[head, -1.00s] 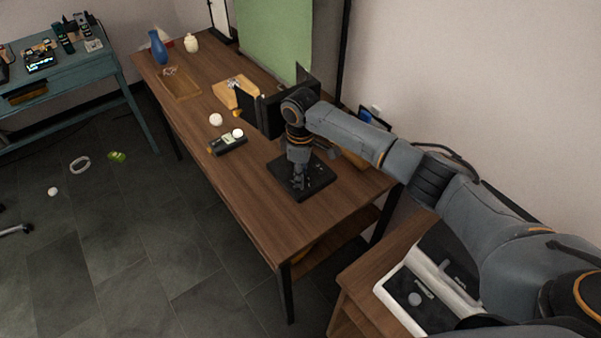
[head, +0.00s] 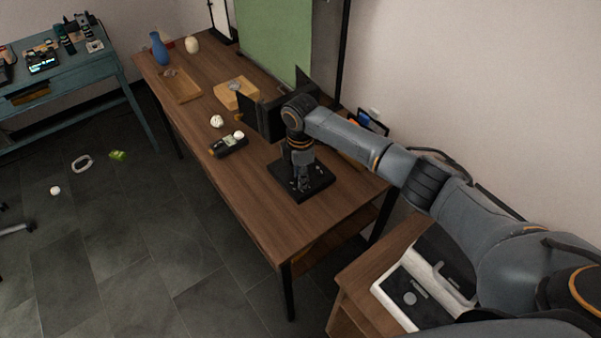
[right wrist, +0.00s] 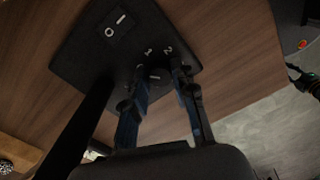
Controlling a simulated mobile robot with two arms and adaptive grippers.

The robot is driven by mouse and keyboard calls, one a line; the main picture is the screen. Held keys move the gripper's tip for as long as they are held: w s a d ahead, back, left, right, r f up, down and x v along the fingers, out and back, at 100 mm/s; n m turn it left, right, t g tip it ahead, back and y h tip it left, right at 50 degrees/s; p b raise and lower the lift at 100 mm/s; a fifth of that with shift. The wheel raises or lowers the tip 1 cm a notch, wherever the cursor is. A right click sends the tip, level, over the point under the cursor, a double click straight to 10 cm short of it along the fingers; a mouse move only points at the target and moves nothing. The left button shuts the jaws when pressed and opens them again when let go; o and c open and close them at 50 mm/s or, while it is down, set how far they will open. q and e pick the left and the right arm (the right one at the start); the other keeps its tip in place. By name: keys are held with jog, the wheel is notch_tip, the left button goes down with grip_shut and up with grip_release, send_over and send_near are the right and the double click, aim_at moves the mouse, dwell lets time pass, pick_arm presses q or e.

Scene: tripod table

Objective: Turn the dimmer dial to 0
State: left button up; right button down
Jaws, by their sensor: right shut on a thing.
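The dimmer is a flat black box (head: 319,183) on the near part of the brown wooden table. In the right wrist view the box (right wrist: 80,65) carries a rocker switch (right wrist: 117,25) marked O and I, and the numbers 1 and 2 beside the dial. The dial (right wrist: 157,74) shows only as a small dark piece between the fingers. My right gripper (head: 301,184) points down over the box. In the right wrist view my right gripper (right wrist: 158,82) is shut on the dial, one finger on each side. The dial's pointer and its zero mark cannot be made out clearly. My left gripper is not in view.
A dark handheld device (head: 230,146) and a white patterned ball (head: 217,121) lie left of the box. Wooden trays (head: 181,88) and a blue vase (head: 159,48) stand farther back. The table's front strip (head: 255,215) is clear. A black panel stands behind my arm.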

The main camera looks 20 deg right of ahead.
jog(key=shift+n, duration=0.6)
jog(key=c, duration=1.1)
grip_release()
jog(key=shift+o, duration=0.2)
notch_tip(320, 180, up, 12)
